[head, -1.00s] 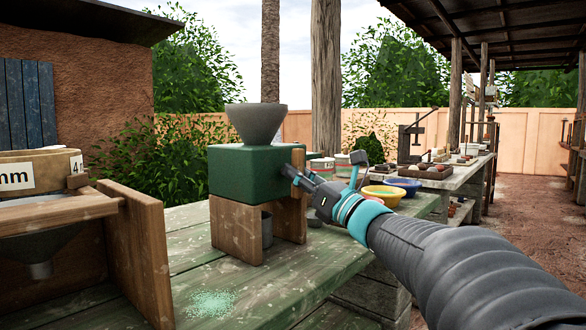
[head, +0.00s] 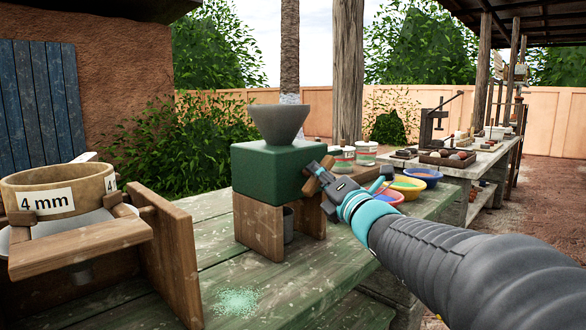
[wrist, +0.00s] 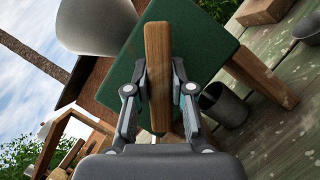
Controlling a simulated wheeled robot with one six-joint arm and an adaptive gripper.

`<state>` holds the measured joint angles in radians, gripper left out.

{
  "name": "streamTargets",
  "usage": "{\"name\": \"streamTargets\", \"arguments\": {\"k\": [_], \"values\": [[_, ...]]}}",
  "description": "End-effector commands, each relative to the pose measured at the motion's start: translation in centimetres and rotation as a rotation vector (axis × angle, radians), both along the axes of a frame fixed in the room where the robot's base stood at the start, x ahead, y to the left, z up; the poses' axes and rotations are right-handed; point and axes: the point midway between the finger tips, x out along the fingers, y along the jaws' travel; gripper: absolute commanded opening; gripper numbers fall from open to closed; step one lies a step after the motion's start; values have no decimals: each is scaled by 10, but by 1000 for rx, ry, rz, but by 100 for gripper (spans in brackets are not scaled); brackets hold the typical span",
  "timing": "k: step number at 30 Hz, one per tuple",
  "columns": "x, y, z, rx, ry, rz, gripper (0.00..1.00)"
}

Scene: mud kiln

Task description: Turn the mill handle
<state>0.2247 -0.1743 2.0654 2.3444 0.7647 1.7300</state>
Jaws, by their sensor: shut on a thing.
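The mill is a green box (head: 270,172) with a grey funnel (head: 278,122) on top, standing on wooden legs (head: 260,228) on the bench. Its wooden handle (wrist: 157,70) runs lengthwise between my fingers in the wrist view. My gripper (head: 318,180) is at the right side of the green box, shut on the handle. In the wrist view my gripper (wrist: 159,95) has one finger on each side of the handle. A grey cup (head: 288,224) stands under the mill, partly hidden by the legs.
A sieve marked 4 mm (head: 58,200) sits on a wooden stand (head: 172,250) at the left. Green powder (head: 236,302) lies on the bench (head: 290,285). Colored bowls (head: 408,183) and tins (head: 366,153) stand behind my arm. A second table (head: 460,168) is at the back right.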

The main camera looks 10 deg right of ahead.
Motion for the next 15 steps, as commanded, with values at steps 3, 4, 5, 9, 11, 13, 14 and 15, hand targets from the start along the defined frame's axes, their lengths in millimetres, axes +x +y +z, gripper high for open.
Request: {"name": "streamTargets", "arguments": {"k": [3,4,5,9,11,13,14,15], "values": [[0,1,1,43,33,2,0],[0,1,0,51,40,3,0],[0,1,0,61,46,4,0],[0,1,0,88,66,3,0],[0,1,-1,95,71,3,0],[0,1,-1,99,75,4,0],[0,1,-1,101,76,3,0],[0,1,-1,103,77,4,0]]}}
